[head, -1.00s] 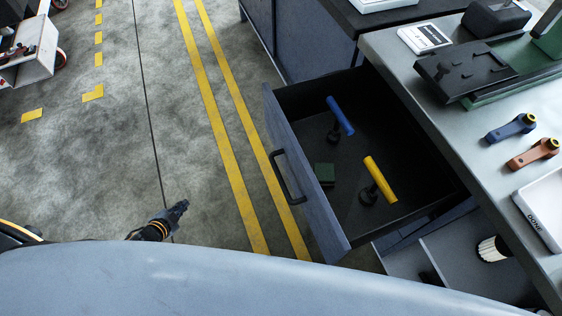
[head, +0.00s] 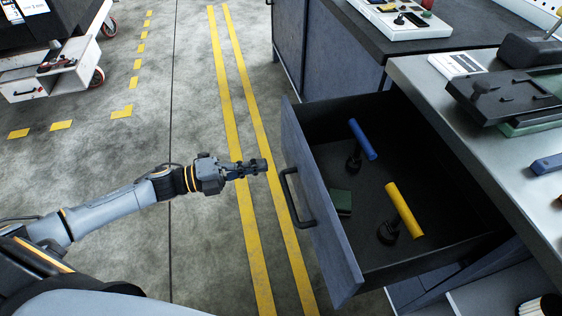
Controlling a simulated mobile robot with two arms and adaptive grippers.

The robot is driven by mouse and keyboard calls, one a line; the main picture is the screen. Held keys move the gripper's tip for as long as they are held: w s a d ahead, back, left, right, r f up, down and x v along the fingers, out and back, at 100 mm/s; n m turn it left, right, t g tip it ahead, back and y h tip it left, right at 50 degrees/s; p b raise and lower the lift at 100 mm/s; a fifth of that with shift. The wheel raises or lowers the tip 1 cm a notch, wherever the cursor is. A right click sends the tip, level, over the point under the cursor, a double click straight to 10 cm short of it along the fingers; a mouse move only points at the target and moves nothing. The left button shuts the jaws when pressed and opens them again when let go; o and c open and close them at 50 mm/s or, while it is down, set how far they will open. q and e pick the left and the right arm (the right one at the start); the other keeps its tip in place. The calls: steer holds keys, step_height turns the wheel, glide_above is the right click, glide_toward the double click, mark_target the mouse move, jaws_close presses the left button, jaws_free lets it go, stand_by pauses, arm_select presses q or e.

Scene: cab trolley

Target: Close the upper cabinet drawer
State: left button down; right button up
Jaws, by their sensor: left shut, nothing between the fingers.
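The upper cabinet drawer (head: 318,215) is pulled well out from under the grey worktop, its blue-grey front facing left. A black bar handle (head: 291,197) is on that front. Inside lie a blue-handled tool (head: 363,139), a yellow-handled tool (head: 404,210) and a small green block (head: 341,201). My left gripper (head: 262,165) is shut and empty, in the air just left of the drawer front and handle, apart from them in the picture. My right gripper is out of view.
The worktop (head: 425,85) on the right holds a black device (head: 500,95). A lower open drawer or shelf (head: 490,295) shows below. A darker cabinet (head: 335,60) stands behind. A white cart (head: 60,75) is at far left. The floor left of the drawer is free.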

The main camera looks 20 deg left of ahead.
mark_target(293, 160)
arm_select(q)
steer(key=x, duration=0.6)
steer(key=shift+w, duration=0.1)
